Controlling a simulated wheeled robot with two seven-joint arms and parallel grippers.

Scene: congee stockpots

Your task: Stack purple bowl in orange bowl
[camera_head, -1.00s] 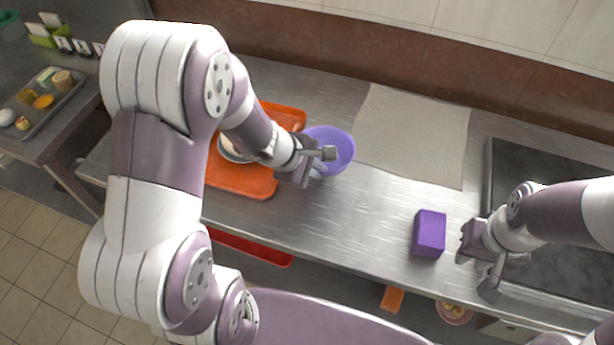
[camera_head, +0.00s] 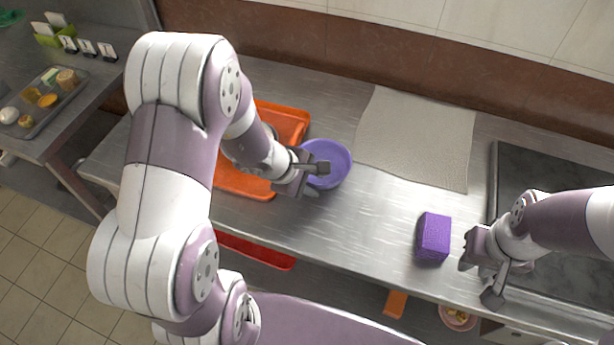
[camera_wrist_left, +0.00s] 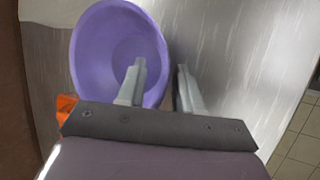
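The purple bowl (camera_head: 338,160) stands upright on the steel counter, just right of the orange tray. In the left wrist view the purple bowl (camera_wrist_left: 100,50) looks empty. My left gripper (camera_head: 315,181) is at the bowl's near side with fingers apart. In the left wrist view, one finger of the left gripper (camera_wrist_left: 161,82) overlaps the bowl's inside and the other is outside its rim. I cannot tell whether they touch the rim. No orange bowl can be made out; my left arm covers much of the tray. My right gripper (camera_head: 480,281) is open and empty near the counter's front edge.
The orange tray (camera_head: 288,118) lies left of the bowl. A purple block (camera_head: 433,237) stands left of my right gripper. A pale cloth (camera_head: 420,135) lies behind, with a dark panel (camera_head: 560,180) at right. The counter between bowl and block is clear.

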